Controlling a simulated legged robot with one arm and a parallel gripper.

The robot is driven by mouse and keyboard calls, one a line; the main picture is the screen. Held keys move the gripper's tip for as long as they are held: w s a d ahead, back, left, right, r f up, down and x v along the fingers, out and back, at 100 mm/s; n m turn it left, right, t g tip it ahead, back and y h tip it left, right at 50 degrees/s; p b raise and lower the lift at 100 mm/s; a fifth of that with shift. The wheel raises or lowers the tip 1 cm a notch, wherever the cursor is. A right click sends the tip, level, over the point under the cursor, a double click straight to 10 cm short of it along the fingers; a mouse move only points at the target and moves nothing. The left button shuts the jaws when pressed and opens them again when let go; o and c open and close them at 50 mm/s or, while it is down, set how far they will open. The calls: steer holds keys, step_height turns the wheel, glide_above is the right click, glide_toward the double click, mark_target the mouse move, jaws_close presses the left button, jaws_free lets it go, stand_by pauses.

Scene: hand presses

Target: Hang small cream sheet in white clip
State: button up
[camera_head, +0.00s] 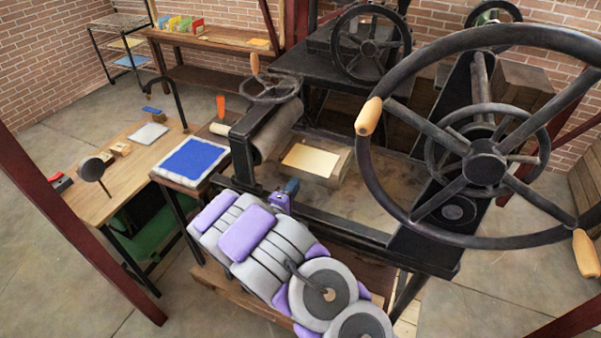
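A small cream sheet (311,160) lies flat on a raised block in the bed of the large black press, near its middle. My arm, grey and purple, fills the lower middle of the view. Its far end, which looks like my gripper (283,199), is beside the press's front rail, to the lower left of the cream sheet and apart from it. The fingers are too small and hidden to tell whether they are open or shut. I cannot make out a white clip in this view.
A black handwheel (484,165) with wooden handles stands large at the right. A blue inked slab (193,158) sits left of the press. A wooden table (122,180) holds a pale sheet (149,134) and small tools. A rack (128,43) stands at the back left.

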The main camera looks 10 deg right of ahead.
mark_target(307, 170)
steer(key=w+d, duration=0.1)
steer(key=w+d+b, duration=0.2)
steer(key=d, duration=0.1)
steer(key=shift+d+f, duration=0.1)
steer(key=shift+f, duration=0.15)
steer(key=shift+w+a+r+p, duration=0.25)
steer(key=shift+w+a, duration=0.2)
steer(key=shift+w, duration=0.15)
steer(key=shift+w+a+r+p, duration=0.1)
steer(key=shift+w+a+p, duration=0.15)
steer(key=shift+w+a, duration=0.25)
steer(key=shift+w, duration=0.3)
steer(key=d, duration=0.3)
steer(key=shift+w+f+p, duration=0.15)
steer(key=shift+w+p, duration=0.2)
steer(key=shift+p, duration=0.05)
steer(key=shift+s+d, duration=0.1)
steer(key=shift+d, duration=0.25)
steer(key=shift+a, duration=0.6)
steer(key=shift+c, duration=0.5)
steer(key=shift+a, duration=0.4)
steer(key=shift+c, duration=0.7)
steer(key=shift+d, duration=0.6)
jaws_close()
steer(key=r+p, duration=0.2)
steer(key=r, duration=0.1)
steer(key=shift+a, duration=0.35)
